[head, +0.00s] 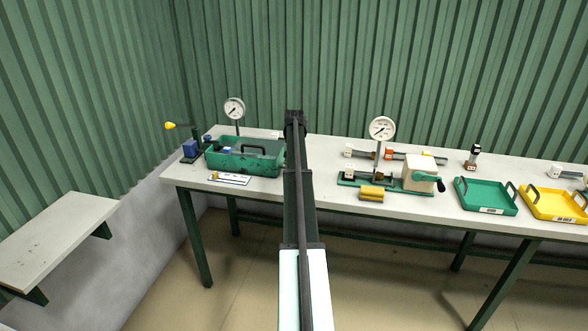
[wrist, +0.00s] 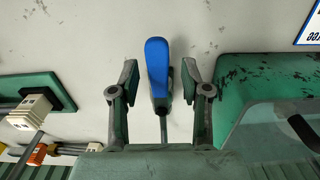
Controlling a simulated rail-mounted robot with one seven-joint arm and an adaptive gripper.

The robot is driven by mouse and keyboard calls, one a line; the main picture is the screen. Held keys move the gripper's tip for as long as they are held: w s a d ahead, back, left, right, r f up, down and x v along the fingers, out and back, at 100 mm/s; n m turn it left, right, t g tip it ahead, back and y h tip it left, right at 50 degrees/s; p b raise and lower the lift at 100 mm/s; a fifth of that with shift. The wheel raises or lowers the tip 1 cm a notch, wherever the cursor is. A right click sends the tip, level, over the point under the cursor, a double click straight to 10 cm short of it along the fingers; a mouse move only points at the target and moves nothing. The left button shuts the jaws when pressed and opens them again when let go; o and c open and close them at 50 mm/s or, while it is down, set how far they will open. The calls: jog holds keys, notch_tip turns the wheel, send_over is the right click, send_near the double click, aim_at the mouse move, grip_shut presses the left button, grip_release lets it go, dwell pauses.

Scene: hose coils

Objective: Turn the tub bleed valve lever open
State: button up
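My gripper (wrist: 159,75) is open, with one finger on each side of the lever. A gap shows between the lever and each finger, and the gripper holds nothing. In the head view, the green tub (head: 217,161) sits at the left of the bench with a dial gauge (head: 235,109) behind it. The lever is not visible in the head view; my arm covers the bench just right of the tub.
A pump rig (head: 419,172) with a gauge (head: 382,129) stands right of my arm. A yellow cylinder (head: 371,193) lies before it. Green (head: 485,209) and yellow (head: 555,216) trays sit further right. A labelled card (head: 229,179) lies in front of the tub.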

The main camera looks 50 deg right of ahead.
jog(key=shift+r, duration=0.1)
notch_tip(320, 180, up, 12)
dwell(0.7)
dwell(0.6)
